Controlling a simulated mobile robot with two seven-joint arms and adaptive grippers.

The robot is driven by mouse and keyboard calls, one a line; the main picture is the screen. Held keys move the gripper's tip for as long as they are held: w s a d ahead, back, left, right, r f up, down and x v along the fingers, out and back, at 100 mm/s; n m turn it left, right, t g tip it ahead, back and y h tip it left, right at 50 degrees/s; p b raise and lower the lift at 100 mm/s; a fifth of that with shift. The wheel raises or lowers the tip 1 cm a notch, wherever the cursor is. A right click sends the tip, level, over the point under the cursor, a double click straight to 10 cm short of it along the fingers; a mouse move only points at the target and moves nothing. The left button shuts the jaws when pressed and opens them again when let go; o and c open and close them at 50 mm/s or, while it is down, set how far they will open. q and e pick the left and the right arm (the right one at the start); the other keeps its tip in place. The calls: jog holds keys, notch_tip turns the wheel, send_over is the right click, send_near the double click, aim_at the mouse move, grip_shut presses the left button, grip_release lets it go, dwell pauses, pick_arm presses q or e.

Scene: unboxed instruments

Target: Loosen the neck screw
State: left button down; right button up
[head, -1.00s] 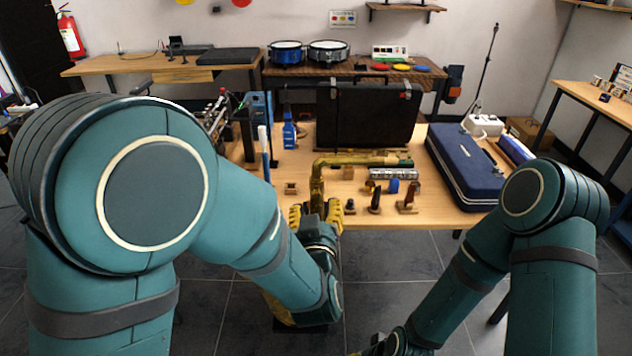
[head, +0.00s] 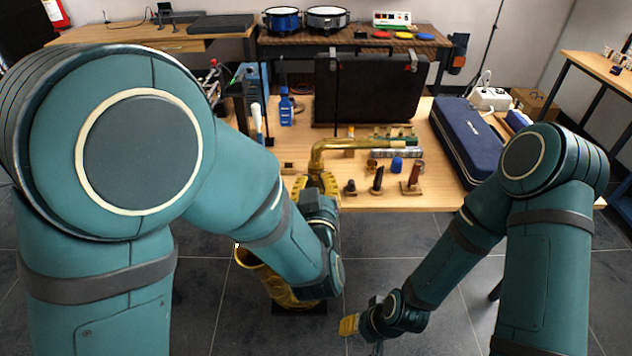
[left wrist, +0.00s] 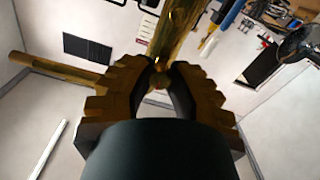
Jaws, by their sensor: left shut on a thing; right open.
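A gold saxophone stands upright in front of the table, with its bell (head: 262,272) low and partly hidden by my left arm. Its bent gold neck (head: 352,144) reaches right over the table edge. My left gripper (head: 318,180) is at the upright tube below the bend. In the left wrist view its two ridged fingers (left wrist: 160,82) are closed on a small brassy piece at the gold tube (left wrist: 174,40), apparently the neck screw, mostly hidden between the fingertips. My right gripper (head: 350,325) is low over the floor, right of the bell, open and empty.
The wooden table (head: 440,195) holds small parts on little stands, a blue cap (head: 397,164), a blue bottle (head: 286,108), a black case (head: 370,88) and a navy case (head: 468,140). The floor between my arms is clear right of the saxophone.

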dwell(0.5)
pick_arm(q)
jog(key=n, duration=0.6)
jog(key=shift+n, duration=0.3)
jog(key=n, duration=1.3)
jog(key=shift+a+n, duration=0.1)
jog(key=shift+n, duration=0.2)
jog(key=n, duration=0.5)
jog(key=shift+n, duration=0.4)
jog(key=c, duration=0.9)
grip_release()
jog(key=shift+o, duration=0.2)
